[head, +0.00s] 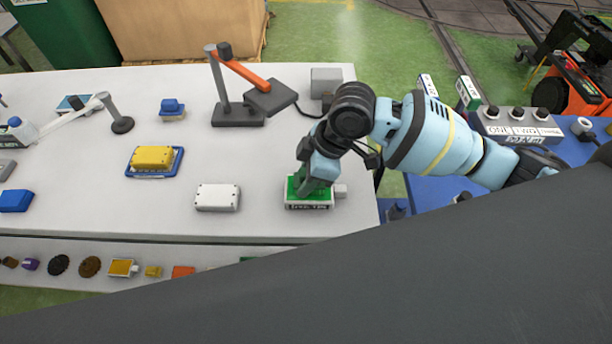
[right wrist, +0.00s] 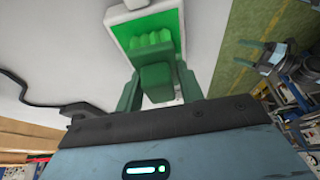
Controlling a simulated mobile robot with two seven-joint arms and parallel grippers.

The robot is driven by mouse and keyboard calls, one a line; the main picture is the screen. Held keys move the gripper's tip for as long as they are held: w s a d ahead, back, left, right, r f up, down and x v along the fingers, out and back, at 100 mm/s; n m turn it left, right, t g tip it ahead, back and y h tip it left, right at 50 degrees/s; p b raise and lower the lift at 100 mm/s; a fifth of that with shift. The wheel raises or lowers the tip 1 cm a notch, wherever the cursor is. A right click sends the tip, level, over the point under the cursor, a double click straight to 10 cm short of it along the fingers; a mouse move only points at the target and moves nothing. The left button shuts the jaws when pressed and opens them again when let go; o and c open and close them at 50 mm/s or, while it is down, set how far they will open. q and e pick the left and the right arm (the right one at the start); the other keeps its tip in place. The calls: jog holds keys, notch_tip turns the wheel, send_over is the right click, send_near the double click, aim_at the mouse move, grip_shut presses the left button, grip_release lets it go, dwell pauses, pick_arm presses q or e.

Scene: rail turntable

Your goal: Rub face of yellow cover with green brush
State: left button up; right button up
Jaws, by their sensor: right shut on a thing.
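The yellow cover (head: 152,156) lies on a blue-rimmed tray (head: 150,175) left of centre on the white table in the head view. My right gripper (head: 309,188) is well to the right of it, pointing down at a white-edged holder (head: 310,206) with a green inside. In the right wrist view the fingers (right wrist: 158,92) are shut on the green brush (right wrist: 156,76), with the holder (right wrist: 178,20) just beyond. The brush is still in or right over the holder; I cannot tell whether it touches. My left gripper is not in view.
A white box (head: 217,197) lies between the yellow cover and the holder. A lamp-like stand with an orange arm (head: 240,70) stands behind. A small blue item (head: 172,108) is further back. A lower shelf (head: 60,283) holds several small items along the front.

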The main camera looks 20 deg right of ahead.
jog(key=shift+r, duration=3.25)
jog(key=shift+w, duration=0.1)
jog(key=w+d+r+m+t+h, duration=0.1)
jog(key=w+d+m+h, duration=0.1)
jog(key=d+m, duration=0.3)
jog(key=w+d+r+m+t+h, duration=0.1)
jog(key=w+d+m+t+h, duration=0.1)
jog(key=d+m, duration=0.3)
jog(key=m, duration=0.4)
jog(key=shift+w+r+m+t, duration=0.2)
jog(key=shift+r+m+t, duration=0.1)
jog(key=shift+r+m, duration=0.1)
